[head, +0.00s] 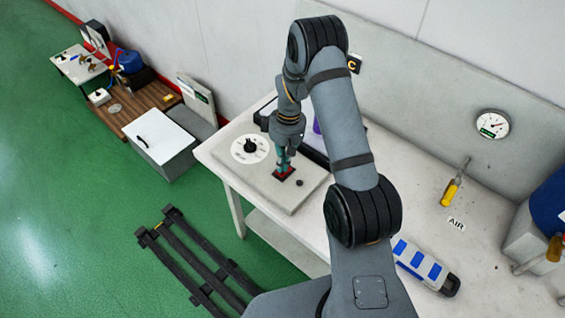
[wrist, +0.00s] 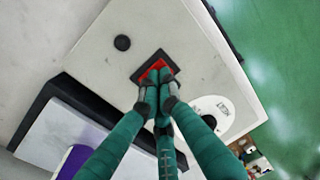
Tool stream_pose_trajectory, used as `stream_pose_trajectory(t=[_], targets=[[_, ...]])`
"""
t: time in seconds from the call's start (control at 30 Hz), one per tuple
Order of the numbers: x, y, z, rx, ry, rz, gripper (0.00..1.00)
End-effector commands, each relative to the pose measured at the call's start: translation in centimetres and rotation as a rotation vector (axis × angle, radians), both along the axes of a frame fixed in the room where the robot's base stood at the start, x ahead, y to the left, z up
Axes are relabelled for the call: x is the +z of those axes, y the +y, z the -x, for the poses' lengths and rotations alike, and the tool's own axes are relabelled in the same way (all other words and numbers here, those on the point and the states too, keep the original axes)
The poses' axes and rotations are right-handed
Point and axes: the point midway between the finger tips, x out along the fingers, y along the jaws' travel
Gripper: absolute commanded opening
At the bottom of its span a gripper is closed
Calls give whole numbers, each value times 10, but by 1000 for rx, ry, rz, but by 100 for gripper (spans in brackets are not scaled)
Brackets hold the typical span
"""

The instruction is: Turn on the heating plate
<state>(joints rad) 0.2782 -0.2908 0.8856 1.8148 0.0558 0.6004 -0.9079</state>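The heating plate (head: 290,200) is a flat pale grey unit on the white bench. It also shows in the wrist view (wrist: 105,70). On it are a red switch in a black square frame (head: 284,174), a small black knob (head: 299,183) and a white dial disc with a black knob (head: 250,148). My gripper (head: 283,162) has green fingers pointing down at the red switch. In the wrist view its fingertips (wrist: 160,85) are drawn together at the edge of the red switch (wrist: 153,68) and partly cover it. I cannot tell whether they press it. Nothing shows between the fingers.
Behind my gripper a dark tray-like object (wrist: 45,98) and a purple item (wrist: 72,160) stand close to the plate.

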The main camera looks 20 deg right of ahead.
Motion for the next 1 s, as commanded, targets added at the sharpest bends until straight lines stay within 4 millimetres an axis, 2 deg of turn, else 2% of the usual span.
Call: stream_pose_trajectory(t=[0.43, 0.67, 1.0], targets=[[-6, 1, 0, 1, -1, 0, 0], [-22, 5, 2, 1, -4, 0, 0], [-19, 9, 9, 1, 13, -1, 0]])
